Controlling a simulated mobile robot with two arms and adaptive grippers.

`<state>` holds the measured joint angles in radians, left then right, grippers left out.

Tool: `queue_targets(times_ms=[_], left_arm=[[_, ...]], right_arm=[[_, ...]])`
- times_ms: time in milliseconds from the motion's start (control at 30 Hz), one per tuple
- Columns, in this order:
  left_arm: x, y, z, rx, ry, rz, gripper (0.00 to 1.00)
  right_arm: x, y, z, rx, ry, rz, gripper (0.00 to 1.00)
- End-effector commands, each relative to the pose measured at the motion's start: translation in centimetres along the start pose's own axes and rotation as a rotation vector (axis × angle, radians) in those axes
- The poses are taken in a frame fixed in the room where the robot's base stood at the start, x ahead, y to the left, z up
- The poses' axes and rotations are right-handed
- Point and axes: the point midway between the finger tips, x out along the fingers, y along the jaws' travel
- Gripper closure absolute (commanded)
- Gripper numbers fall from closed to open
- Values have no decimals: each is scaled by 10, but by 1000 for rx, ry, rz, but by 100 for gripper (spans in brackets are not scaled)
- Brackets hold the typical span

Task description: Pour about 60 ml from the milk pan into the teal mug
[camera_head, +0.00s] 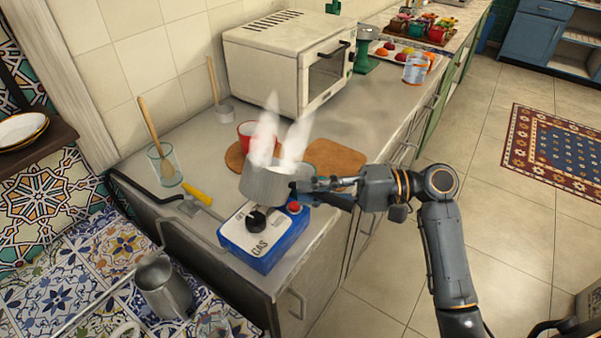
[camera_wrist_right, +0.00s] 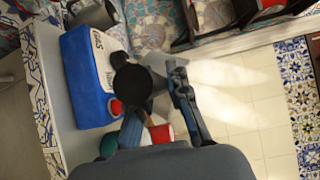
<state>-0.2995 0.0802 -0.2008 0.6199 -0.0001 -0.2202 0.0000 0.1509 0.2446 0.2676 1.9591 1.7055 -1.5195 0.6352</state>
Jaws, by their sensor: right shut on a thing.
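The grey metal milk pan (camera_head: 264,188) is at the blue gas stove (camera_head: 262,238), with white steam above it. I cannot tell whether it touches the stove. My right gripper (camera_head: 304,188) reaches in from the right and is shut on the pan's handle, which it mostly hides. A teal shape, probably the teal mug (camera_head: 318,153), is partly hidden behind the pan and steam; a teal edge also shows in the wrist view (camera_wrist_right: 108,144). My left gripper is out of view.
A glass with a wooden spoon (camera_head: 163,165) and a yellow-handled tool (camera_head: 197,193) are at the left. A toaster oven (camera_head: 275,60) stands behind. The counter's right edge is close to my arm.

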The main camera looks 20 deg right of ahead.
Motion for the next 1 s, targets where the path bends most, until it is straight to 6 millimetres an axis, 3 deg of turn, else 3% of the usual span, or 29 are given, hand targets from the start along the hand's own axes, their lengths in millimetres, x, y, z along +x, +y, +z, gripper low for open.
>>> queue_targets(times_ms=[1000], left_arm=[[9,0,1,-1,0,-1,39]], right_arm=[[-10,2,-13,146,-13,-124,100]])
